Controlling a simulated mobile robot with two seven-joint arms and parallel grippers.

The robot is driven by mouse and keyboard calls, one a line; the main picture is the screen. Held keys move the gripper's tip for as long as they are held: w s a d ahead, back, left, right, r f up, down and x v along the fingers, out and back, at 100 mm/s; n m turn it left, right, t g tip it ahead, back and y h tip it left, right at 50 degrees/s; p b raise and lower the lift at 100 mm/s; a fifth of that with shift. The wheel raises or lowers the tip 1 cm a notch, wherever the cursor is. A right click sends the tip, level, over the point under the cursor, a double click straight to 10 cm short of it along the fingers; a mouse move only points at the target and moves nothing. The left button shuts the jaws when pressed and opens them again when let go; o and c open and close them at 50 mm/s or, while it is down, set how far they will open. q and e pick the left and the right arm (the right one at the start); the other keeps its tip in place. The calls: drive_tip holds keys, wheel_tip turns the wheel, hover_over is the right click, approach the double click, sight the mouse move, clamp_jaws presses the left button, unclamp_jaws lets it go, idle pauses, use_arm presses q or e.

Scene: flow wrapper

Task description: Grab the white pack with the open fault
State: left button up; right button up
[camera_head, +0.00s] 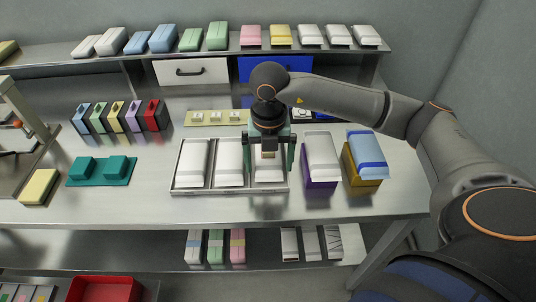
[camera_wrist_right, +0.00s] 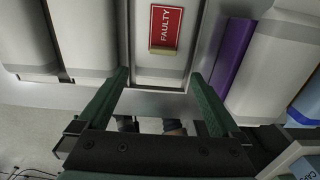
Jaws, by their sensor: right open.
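A metal tray (camera_head: 230,191) on the bench holds three white packs side by side: a left pack (camera_head: 192,163), a middle pack (camera_head: 229,162) and a right pack (camera_head: 268,176). My right gripper (camera_head: 269,165) is open, pointing down over the right pack, with one green finger on each side of it. In the right wrist view, the right pack (camera_wrist_right: 158,68) shows between the fingertips (camera_wrist_right: 159,76), with a red FAULTY label (camera_wrist_right: 166,27) over it. I cannot make out an open seal on any pack. My left gripper is out of view.
Right of the tray stand a purple bin (camera_head: 320,179) with a white pack on top and an ochre bin (camera_head: 361,181) with a blue-white pack. Teal blocks (camera_head: 100,170) and a yellow block (camera_head: 39,187) lie left. The bench front is clear.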

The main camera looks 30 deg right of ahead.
drive_tip(key=shift+f, duration=0.75)
drive_tip(key=c, duration=1.2)
drive_tip(key=shift+r, duration=0.15)
